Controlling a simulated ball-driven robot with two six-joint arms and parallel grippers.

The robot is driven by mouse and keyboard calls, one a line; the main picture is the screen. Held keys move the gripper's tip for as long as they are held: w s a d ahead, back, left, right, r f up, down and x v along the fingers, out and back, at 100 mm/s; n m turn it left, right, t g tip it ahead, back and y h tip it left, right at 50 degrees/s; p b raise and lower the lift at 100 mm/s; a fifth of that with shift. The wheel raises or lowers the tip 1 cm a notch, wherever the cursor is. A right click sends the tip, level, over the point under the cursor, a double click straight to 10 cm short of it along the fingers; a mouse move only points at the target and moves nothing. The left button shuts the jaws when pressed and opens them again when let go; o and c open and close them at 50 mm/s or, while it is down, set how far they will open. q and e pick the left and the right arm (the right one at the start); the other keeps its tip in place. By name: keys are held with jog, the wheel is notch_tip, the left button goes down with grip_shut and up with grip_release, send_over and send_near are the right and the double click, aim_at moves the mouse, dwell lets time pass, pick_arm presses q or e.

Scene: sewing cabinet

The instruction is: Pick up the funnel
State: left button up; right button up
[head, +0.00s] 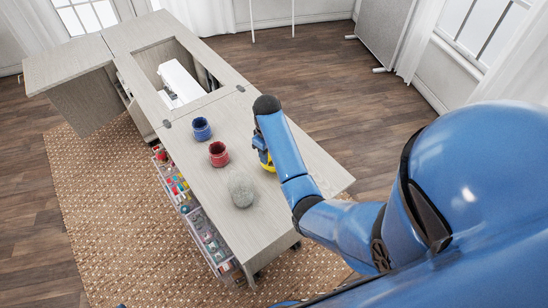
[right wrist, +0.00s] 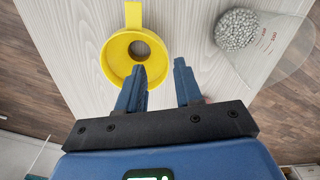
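The yellow funnel (right wrist: 112,58) rests on the pale wooden cabinet top, seen from above in the right wrist view, with its round rim, dark central hole and a tab at the top. In the head view a bit of the funnel (head: 266,161) shows beside my right arm, which hides the rest. My right gripper (right wrist: 159,72) is open, its fingers apart with bare tabletop between them. Its left finger overlaps the funnel's right rim in the view; I cannot tell whether they touch. My left gripper is not in view.
A clear beaker of grey beads (right wrist: 238,32) stands right of the gripper; it also shows in the head view (head: 241,190). A red pot (head: 219,154) and a blue pot (head: 201,129) stand further back. A white sewing machine (head: 180,82) sits in the cabinet recess.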

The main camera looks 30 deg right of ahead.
jog(key=shift+w+a+f+p, duration=0.1)
jog(key=shift+a+f+p, duration=0.15)
jog(key=shift+f, duration=1.1)
jog(key=shift+w+a+f+p, duration=0.1)
jog(key=shift+a+f+p, duration=0.1)
jog(key=shift+f, duration=1.15)
grip_shut()
